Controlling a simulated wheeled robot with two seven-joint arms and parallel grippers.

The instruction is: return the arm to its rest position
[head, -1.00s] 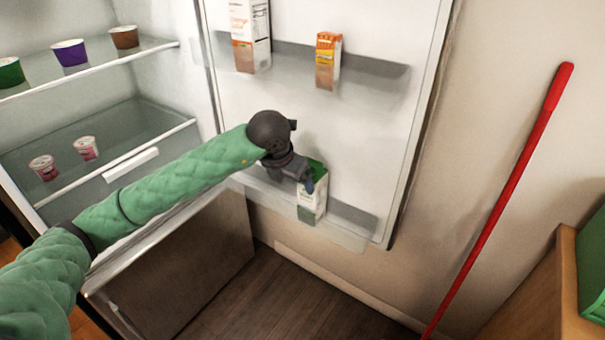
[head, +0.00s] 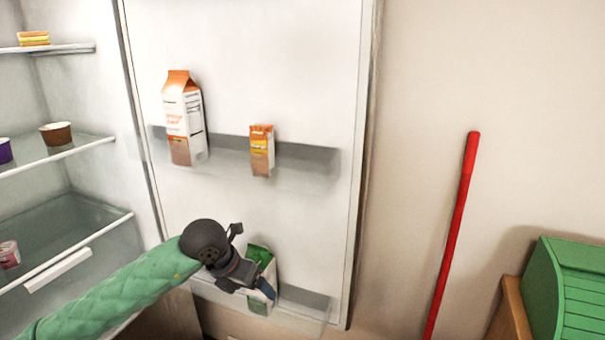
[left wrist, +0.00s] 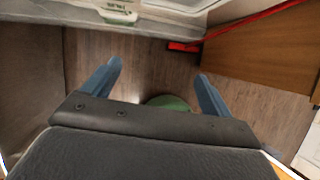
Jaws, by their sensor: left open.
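My left arm (head: 120,295) in its green sleeve reaches in from the lower left of the head view to the open fridge door. My left gripper (head: 250,286) is in front of the door's lower shelf, overlapping the left part of a green and white carton (head: 262,262) there. In the left wrist view my left gripper (left wrist: 158,82) has its two blue fingers wide apart, with nothing between the tips but floor farther off. Whether a finger touches the carton is unclear. My right gripper is not in view.
The open fridge door (head: 260,60) holds an orange and white carton (head: 183,120) and a small orange carton (head: 261,150) on its upper shelf. Fridge shelves with tubs are at left. A red pole (head: 455,230) and a green box (head: 565,295) stand at right.

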